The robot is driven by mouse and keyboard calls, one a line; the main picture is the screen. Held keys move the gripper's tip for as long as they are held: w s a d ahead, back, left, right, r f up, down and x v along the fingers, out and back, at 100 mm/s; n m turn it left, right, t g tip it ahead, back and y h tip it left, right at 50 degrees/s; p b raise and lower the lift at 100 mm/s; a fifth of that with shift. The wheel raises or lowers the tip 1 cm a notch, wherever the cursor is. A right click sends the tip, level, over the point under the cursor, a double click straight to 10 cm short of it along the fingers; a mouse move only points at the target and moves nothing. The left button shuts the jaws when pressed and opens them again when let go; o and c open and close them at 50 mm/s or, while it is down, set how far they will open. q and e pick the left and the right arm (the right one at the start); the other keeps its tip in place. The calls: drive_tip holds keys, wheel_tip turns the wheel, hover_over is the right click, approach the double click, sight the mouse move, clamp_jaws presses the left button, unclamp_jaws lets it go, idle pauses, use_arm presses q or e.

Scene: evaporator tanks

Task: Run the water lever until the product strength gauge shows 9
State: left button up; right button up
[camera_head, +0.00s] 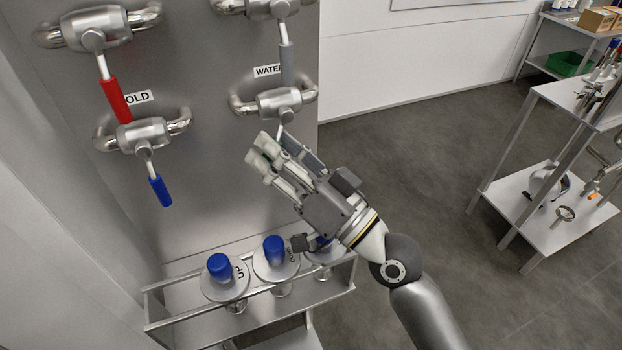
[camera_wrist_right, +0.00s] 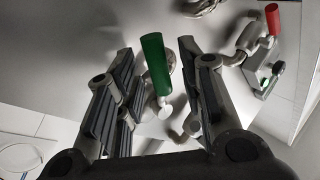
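A WATER label (camera_head: 268,71) sits on the grey panel, just above a metal valve (camera_head: 279,102) and beside a grey lever handle (camera_head: 287,65). My right gripper (camera_head: 272,150) is just below that valve and hides most of its lever in the head view. In the right wrist view, a green lever handle (camera_wrist_right: 155,65) stands between the two spread fingers of my right gripper (camera_wrist_right: 160,85). The fingers look open, with a gap visible on the right side of the handle. Contact on the left is unclear. My left gripper and the strength gauge are not in view.
A red handle (camera_head: 116,101) and a blue handle (camera_head: 161,190) hang on the panel's left side. Blue-topped round fittings (camera_head: 219,267) stand on a metal rack (camera_head: 160,325) below my gripper. A steel table (camera_head: 560,95) stands at right; the floor between is clear.

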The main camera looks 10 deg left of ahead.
drive_tip(key=v, duration=1.1)
idle(0.4)
